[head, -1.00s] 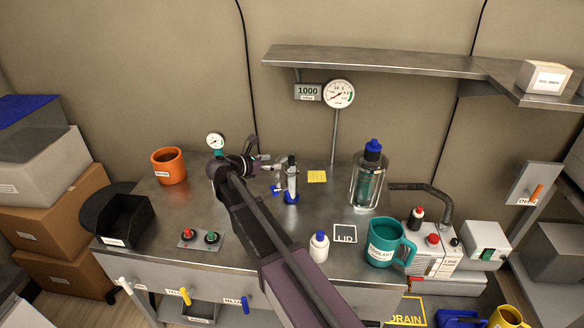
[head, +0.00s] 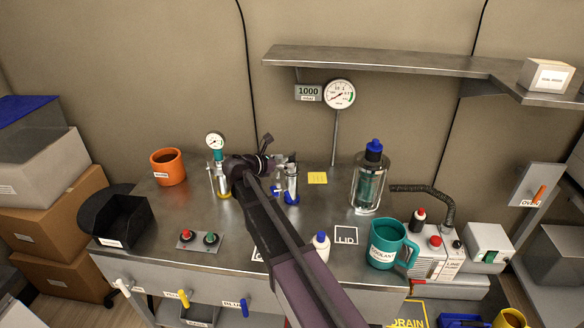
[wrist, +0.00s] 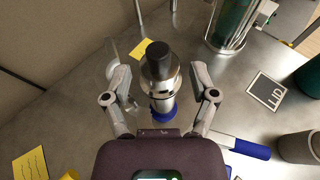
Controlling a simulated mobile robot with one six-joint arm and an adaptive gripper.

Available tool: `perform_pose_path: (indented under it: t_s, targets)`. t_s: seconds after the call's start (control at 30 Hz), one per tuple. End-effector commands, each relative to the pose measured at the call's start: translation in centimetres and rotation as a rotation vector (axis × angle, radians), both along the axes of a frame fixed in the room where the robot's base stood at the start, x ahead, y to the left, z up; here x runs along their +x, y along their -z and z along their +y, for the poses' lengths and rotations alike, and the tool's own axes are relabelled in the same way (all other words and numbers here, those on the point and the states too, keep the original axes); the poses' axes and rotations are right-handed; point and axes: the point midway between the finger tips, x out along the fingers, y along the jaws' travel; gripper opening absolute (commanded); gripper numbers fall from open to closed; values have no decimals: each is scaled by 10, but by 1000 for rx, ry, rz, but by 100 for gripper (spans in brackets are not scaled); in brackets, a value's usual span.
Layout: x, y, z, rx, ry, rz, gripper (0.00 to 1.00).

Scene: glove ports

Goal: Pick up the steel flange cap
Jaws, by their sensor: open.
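What looks like the steel flange cap (wrist: 158,68) is a shiny steel piece with a black knob, atop a steel cylinder with a blue base (wrist: 162,110). In the head view, the cylinder (head: 292,186) stands upright on the steel bench, its top partly behind my gripper (head: 279,164). In the wrist view, my gripper (wrist: 160,75) is open, one finger on each side of the cap, with visible gaps. I cannot tell how far the fingertips are above or short of it.
A gauge post (head: 217,165) stands left of my wrist. A glass vessel with a blue top (head: 371,178), a teal mug (head: 388,243) and a white bottle (head: 321,247) stand to the right. A LID marking (head: 345,235) lies on clear bench. A shelf (head: 380,63) hangs above.

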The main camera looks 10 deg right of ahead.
Motion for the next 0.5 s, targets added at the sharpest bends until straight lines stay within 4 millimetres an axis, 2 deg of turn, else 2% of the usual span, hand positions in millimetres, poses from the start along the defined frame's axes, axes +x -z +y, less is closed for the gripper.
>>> perform_pose_path:
  t_s: [0.1, 0.23, 0.5]
  targets:
    - [8, 11, -11, 0, 1, 0, 75]
    - [13, 13, -23, 0, 1, 0, 75]
    - [16, 14, -30, 0, 0, 0, 75]
